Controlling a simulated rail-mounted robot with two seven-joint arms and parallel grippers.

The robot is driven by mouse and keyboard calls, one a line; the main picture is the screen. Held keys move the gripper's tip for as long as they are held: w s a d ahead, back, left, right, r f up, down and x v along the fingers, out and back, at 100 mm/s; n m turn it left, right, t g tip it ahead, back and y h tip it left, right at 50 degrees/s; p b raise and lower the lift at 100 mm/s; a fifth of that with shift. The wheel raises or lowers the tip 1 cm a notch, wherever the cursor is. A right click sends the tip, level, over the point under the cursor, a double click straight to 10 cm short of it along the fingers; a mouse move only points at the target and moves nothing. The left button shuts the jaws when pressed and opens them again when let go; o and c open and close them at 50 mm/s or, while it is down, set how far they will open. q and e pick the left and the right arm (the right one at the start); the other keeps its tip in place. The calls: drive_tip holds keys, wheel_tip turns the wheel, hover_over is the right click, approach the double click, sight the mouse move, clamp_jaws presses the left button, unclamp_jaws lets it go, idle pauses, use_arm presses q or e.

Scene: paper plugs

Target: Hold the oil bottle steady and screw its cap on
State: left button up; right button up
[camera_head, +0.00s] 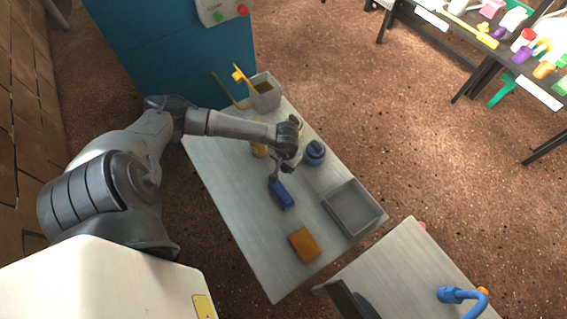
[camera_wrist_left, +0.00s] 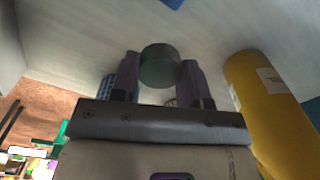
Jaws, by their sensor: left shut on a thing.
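My left gripper (camera_head: 282,170) is over the middle of the table in the head view. In the left wrist view the gripper (camera_wrist_left: 161,75) is shut on a dark green round cap (camera_wrist_left: 160,66), with one finger on each side. A yellow bottle (camera_wrist_left: 268,115), which looks like the oil bottle, is beside the gripper at the right of that view and apart from the cap. My right gripper is not in view.
The table's left front part is clear. A second table (camera_head: 405,265) adjoins at lower right.

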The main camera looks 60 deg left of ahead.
use_arm(q)
drive_tip(key=w+d+r+p, duration=0.3)
drive_tip(key=d+r, duration=0.3)
drive_tip(key=d, duration=0.4)
drive_tip(key=shift+w+d+p, duration=0.15)
drive_tip(key=shift+d+p, duration=0.05)
drive_tip(key=shift+p, duration=0.35)
drive_tip(key=w+d+r+m+p, duration=0.2)
drive_tip(key=r+p, duration=0.5)
drive_tip(key=r, duration=1.1)
drive_tip(key=w+d+r+m+p, duration=0.2)
drive_tip(key=d+r+p, duration=0.3)
drive_tip(key=r, duration=1.3)
drive_tip(key=w+d+r+m+p, duration=0.2)
drive_tip(key=w+d+r+p, duration=0.2)
drive_tip(key=r+p, duration=0.6)
drive_tip(key=shift+r, duration=4.3)
drive_tip(key=shift+w+d, duration=0.1)
